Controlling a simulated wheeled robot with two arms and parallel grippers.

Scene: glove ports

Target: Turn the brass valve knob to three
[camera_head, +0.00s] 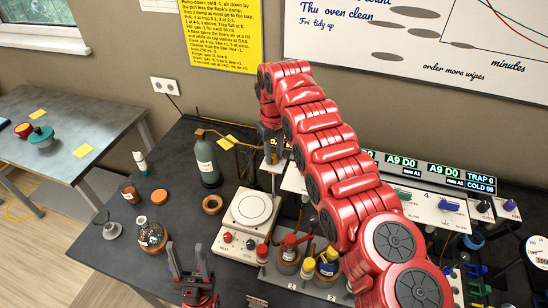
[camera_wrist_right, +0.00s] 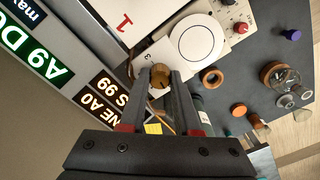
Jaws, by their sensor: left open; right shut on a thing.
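The brass valve knob (camera_wrist_right: 160,78) sits between the fingertips of my right gripper (camera_wrist_right: 159,75) in the right wrist view. The gripper is shut on it, with one finger on each side. Its pointer and setting cannot be made out. In the head view my red right arm reaches back to the bench's rear, and my right gripper (camera_head: 272,155) points down beside the hotplate; the knob is hidden there. My left gripper (camera_head: 189,268) is open and empty at the front of the bench, left of the hotplate.
A white hotplate (camera_head: 232,242) stands right of the left gripper. A grey-green bottle (camera_head: 207,163), a flask (camera_head: 151,236) and a cork ring (camera_head: 212,204) stand left of it. Panels with displays (camera_head: 469,182) and coloured knobs line the right. Bare bench lies at front left.

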